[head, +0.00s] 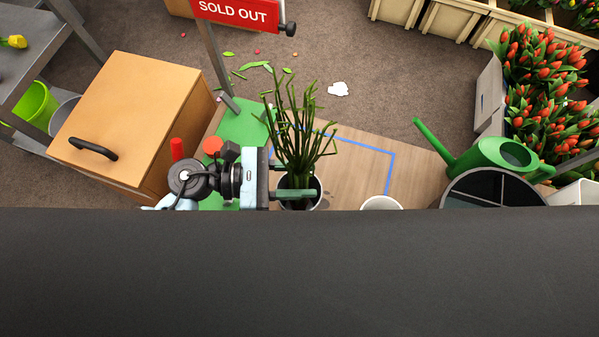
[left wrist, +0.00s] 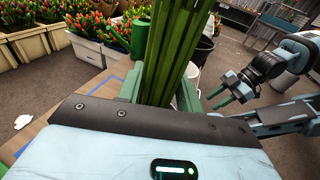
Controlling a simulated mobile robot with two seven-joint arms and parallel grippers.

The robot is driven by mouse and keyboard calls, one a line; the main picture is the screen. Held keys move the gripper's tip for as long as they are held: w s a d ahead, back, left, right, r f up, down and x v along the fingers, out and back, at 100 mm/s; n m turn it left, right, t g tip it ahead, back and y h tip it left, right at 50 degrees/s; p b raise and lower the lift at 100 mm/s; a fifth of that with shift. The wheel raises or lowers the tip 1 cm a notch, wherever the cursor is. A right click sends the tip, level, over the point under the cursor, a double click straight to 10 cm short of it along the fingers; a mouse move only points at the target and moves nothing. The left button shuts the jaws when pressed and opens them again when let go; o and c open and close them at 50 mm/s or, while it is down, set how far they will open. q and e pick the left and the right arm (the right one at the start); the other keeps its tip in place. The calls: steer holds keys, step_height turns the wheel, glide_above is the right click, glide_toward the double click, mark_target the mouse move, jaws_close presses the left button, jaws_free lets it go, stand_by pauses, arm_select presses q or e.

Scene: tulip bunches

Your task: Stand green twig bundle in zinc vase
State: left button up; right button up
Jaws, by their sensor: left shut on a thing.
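The green twig bundle (head: 297,117) stands roughly upright, its thin tips fanned out at the top. My left gripper (head: 294,194) is shut on its lower part; the bundle's stems (left wrist: 172,50) also rise between the fingers in the left wrist view. The zinc vase (head: 318,187) shows as a grey rim around the bundle's lower end in the head view. I cannot tell how deep the stems reach; the vase's lower part is hidden. My right gripper (left wrist: 222,98) is off to the right in the left wrist view, with its green fingers apart and empty.
A wooden table with a blue outline (head: 392,170) lies around the vase. A white pot (head: 381,203) and a green watering can (head: 490,158) are to the right. A wooden cabinet (head: 140,110) and a SOLD OUT sign (head: 237,12) stand left and behind. A dark edge covers the bottom.

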arm_select(q)
steer(key=shift+f+b, duration=0.35)
steer(key=shift+f, duration=0.05)
steer(key=o, duration=1.8)
steer(key=shift+o, duration=0.2)
steer(key=a, duration=0.7)
steer(key=shift+s+a+r, duration=0.15)
steer(key=shift+a+r, duration=0.25)
